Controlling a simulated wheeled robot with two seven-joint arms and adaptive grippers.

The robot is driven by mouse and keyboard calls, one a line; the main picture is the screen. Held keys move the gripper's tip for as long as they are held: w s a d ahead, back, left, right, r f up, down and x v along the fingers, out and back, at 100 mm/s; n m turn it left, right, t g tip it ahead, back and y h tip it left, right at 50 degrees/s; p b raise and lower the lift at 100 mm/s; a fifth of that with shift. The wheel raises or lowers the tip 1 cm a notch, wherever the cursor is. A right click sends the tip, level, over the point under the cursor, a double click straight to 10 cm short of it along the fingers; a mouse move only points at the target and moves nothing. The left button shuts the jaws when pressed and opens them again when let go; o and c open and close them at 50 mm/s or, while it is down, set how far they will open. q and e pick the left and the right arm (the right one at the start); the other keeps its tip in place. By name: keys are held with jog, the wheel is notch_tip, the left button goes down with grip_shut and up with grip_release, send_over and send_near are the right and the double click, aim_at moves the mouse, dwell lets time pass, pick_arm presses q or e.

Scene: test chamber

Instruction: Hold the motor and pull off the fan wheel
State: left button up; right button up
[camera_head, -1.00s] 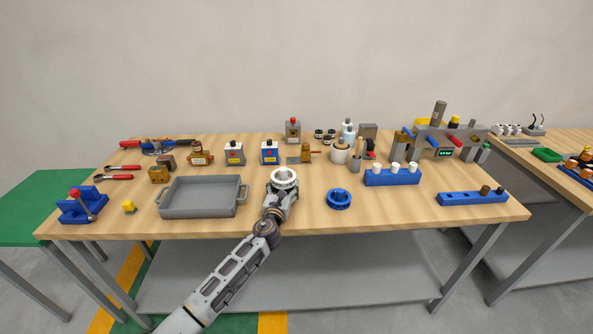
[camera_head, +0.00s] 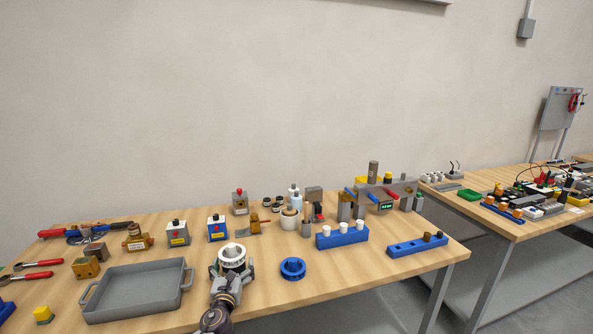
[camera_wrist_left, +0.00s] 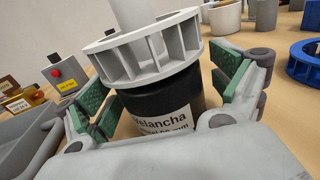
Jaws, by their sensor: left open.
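The white fan wheel (camera_wrist_left: 145,52) sits on top of the upright black motor (camera_wrist_left: 165,100) in the left wrist view; a grey-white shaft rises from its middle. The motor bears a white label. My left gripper (camera_wrist_left: 165,88) is open, its green-padded fingers on either side of the motor below the wheel. I cannot tell if either pad touches the motor. In the head view the fan wheel (camera_head: 232,257) stands between the fingers of my left gripper (camera_head: 231,270), and the motor is mostly hidden. My right gripper is not in view.
A grey tray (camera_head: 140,307) lies left of the gripper. A blue ring (camera_head: 292,268) lies close on its right. Labelled boxes (camera_head: 177,234) stand behind. Bare table (camera_head: 330,276) shows right of the ring.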

pick_arm(q)
jog(key=shift+s+d, duration=0.15)
jog(key=shift+s, duration=2.7)
jog(key=shift+s+d, duration=0.15)
jog(key=shift+s, duration=2.7)
jog(key=shift+s+f, duration=0.1)
